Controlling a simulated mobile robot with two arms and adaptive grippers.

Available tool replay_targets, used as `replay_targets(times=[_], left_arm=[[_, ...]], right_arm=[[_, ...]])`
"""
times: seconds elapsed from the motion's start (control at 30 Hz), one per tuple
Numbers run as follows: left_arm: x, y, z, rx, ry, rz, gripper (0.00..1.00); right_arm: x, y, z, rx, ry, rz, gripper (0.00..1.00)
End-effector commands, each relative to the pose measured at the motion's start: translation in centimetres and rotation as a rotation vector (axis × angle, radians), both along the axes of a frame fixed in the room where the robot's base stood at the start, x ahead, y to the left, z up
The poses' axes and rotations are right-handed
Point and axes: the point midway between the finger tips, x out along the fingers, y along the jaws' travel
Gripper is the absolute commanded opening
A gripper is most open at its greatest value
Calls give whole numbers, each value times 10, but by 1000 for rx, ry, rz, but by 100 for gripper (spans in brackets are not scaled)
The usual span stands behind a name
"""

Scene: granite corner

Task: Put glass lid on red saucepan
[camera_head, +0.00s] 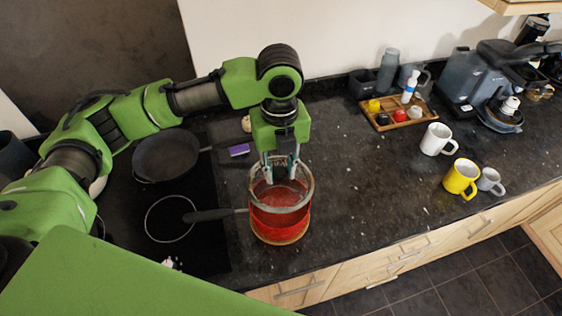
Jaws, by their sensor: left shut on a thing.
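The red saucepan (281,230) stands on the dark counter at the right edge of the black hob, with its dark handle (215,214) pointing left. My left gripper (279,174) points down over the saucepan and is shut on the glass lid (309,196), a clear disc with a pale rim. The lid overlaps the saucepan's top in this view, and red shows through the glass. I cannot tell whether the rim touches the saucepan. The lid's knob is hidden by the gripper fingers. My right gripper is not in view.
A dark frying pan (165,158) sits on the hob (190,255). A purple sponge (239,150) lies behind the saucepan. White (437,139), yellow (461,178) and grey (490,181) mugs, a wooden tray (376,122) and a coffee machine (480,80) stand right. The counter's middle is clear.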

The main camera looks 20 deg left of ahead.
Motion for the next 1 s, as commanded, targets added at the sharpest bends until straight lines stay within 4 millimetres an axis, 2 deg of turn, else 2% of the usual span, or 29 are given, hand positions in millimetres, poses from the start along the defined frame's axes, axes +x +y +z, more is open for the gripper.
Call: replay_targets(times=[0.27,0.57,0.8,1.0], left_arm=[[0,0,-20,1,-1,0,0],[0,0,-49,0,-1,0,0],[0,0,-63,0,0,2,0],[0,0,-65,0,0,2,0]], right_arm=[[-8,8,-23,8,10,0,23],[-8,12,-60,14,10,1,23],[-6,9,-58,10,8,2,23],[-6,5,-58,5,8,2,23]])
